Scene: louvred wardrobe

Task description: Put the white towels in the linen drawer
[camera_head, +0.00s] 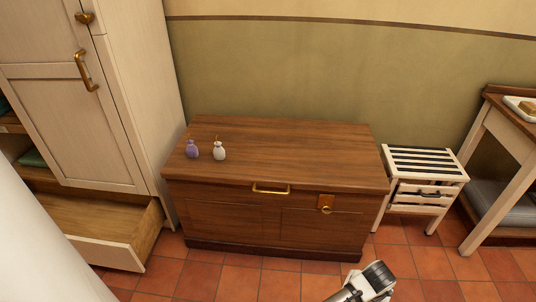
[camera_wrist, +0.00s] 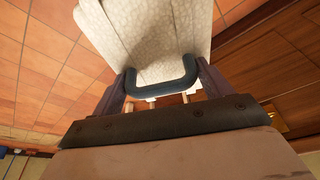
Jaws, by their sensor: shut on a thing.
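In the wrist view, my gripper (camera_wrist: 167,80) is shut on a white, pebbly textured thing (camera_wrist: 150,40). A dark teal curved bar (camera_wrist: 165,88) lies at its near edge, between the fingers. I cannot tell whether the white thing is the towels. In the head view, part of my arm (camera_head: 365,285) shows at the bottom edge; the gripper and its load are out of that view. A low drawer (camera_head: 100,250) under the wardrobe is pulled open. The visible part of its inside is bare wood. No label shows, so I cannot confirm that it is the linen drawer.
A slatted stool (camera_head: 425,165) and a table (camera_head: 515,115) stand at the right. The tiled floor (camera_head: 235,285) in front is clear.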

